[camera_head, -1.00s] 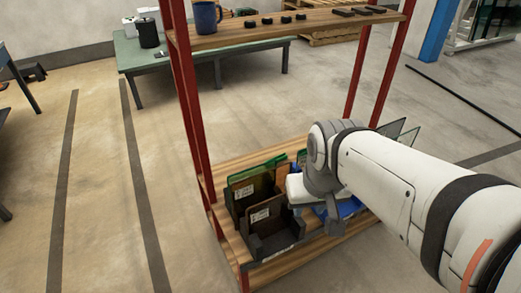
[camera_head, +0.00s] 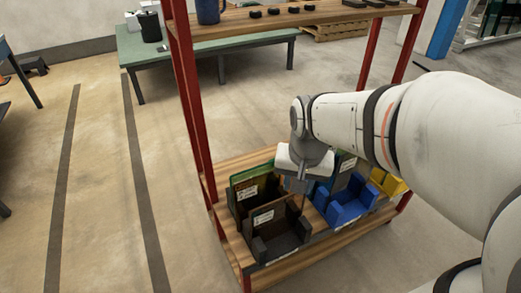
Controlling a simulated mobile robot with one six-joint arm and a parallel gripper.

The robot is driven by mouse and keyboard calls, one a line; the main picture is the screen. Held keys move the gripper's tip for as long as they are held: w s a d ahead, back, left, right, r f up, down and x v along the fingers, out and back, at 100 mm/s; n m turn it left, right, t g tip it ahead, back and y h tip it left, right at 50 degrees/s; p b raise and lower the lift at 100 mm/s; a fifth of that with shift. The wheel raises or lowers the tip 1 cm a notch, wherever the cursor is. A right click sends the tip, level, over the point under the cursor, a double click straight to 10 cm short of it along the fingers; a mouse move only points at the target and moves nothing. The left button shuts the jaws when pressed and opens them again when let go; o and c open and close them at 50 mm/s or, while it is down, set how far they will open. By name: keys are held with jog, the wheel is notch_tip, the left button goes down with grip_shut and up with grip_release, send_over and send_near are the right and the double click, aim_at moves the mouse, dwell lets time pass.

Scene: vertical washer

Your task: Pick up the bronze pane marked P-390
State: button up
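Several upright panes stand in a dark bin (camera_head: 285,247) on the rack's lower shelf. A dark brown pane (camera_head: 280,210) near the bin's front has a white label, and an olive-brown pane (camera_head: 268,184) with a green edge and a white label stands behind it. The label print is too small to read, so I cannot tell which is P-390. My gripper (camera_head: 303,192) points down over the right side of this bin, beside the panes' right ends. Its fingers are small and partly lost against the bin, so whether they are open or touching a pane is unclear.
A blue bin (camera_head: 352,212) and a yellow bin (camera_head: 388,182) stand to the right on the same wooden shelf (camera_head: 243,259). Red rack posts (camera_head: 190,110) and an upper shelf (camera_head: 285,18) with a blue mug (camera_head: 208,12) frame the space. A green table (camera_head: 150,52) stands behind.

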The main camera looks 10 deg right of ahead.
jog(key=w+f+m+g+b, duration=0.1)
jog(key=w+f+m+b, duration=0.2)
jog(key=f, duration=1.1)
jog(key=w+f+m+g+b, duration=0.1)
jog(key=w+f+m+b, duration=0.3)
jog(key=w+f+m, duration=0.3)
jog(key=w+f, duration=0.5)
jog(key=f, duration=0.2)
jog(key=shift+f+m, duration=0.3)
jog(key=shift+f, duration=0.05)
jog(key=shift+c, duration=0.3)
grip_shut()
jog(key=shift+r, duration=0.1)
